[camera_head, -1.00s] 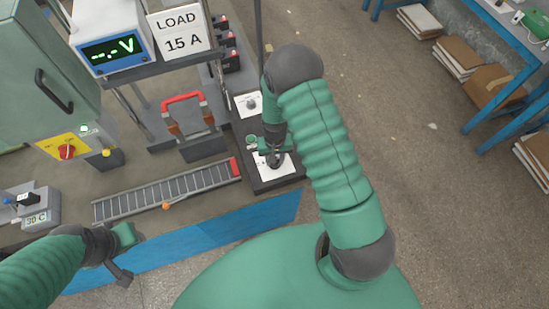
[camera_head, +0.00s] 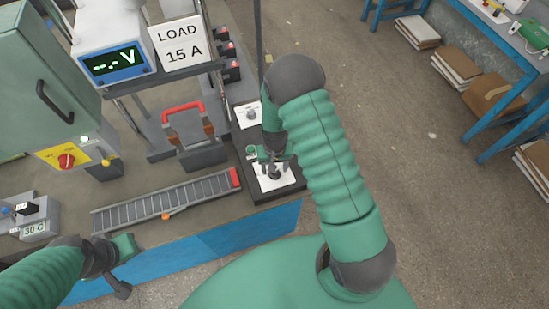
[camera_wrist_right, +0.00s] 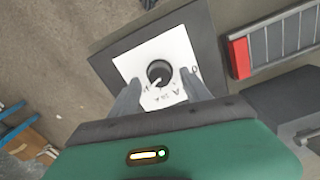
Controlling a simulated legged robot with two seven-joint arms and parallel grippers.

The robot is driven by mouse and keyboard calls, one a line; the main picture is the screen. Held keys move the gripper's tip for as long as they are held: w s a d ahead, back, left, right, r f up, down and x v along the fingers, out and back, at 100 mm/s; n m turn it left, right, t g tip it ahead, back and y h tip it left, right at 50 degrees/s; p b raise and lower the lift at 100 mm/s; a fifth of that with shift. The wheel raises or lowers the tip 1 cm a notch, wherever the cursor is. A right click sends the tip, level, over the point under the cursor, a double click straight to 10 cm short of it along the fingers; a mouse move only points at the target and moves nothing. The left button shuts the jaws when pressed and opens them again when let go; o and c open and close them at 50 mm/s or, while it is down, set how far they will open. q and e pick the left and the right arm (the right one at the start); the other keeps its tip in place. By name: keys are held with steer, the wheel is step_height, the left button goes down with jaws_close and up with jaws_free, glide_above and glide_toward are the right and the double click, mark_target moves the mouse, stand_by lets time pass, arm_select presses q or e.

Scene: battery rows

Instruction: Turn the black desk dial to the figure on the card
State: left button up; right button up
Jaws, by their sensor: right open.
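The black desk dial (camera_wrist_right: 159,72) is a round knob with a pale pointer, on a white plate (camera_wrist_right: 180,45) set on a dark base. In the head view the dial (camera_head: 273,171) shows just below my right gripper (camera_head: 274,158). In the right wrist view my right gripper (camera_wrist_right: 160,88) is open, its fingers on either side of the plate's lower part and apart from the dial. The card (camera_head: 180,45) reads "LOAD 15 A". My left gripper (camera_head: 130,262) is at the lower left, away from the dial; its fingers are too unclear to judge.
A second knob on a white plate (camera_head: 249,114) sits behind the dial. A ladder-like grey strip with a red end (camera_head: 170,200) lies to the left. A red-handled device (camera_head: 186,125) and a meter reading "--.-V" (camera_head: 110,60) stand farther back. A blue edge (camera_head: 210,245) runs along the front.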

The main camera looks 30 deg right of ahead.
step_height(320, 180, up, 16)
steer(key=shift+f, duration=0.25)
steer(key=s+a+r+n+t, duration=0.2)
steer(key=s+a+r+n, duration=0.2)
steer(key=s+a, duration=0.3)
steer(key=shift+s+a+r+n+t, duration=0.25)
steer(key=shift+s+r+n, duration=0.2)
steer(key=shift+s, duration=0.65)
steer(key=shift+s, duration=0.2)
steer(key=shift+w+a, duration=0.1)
steer(key=shift+w, duration=0.05)
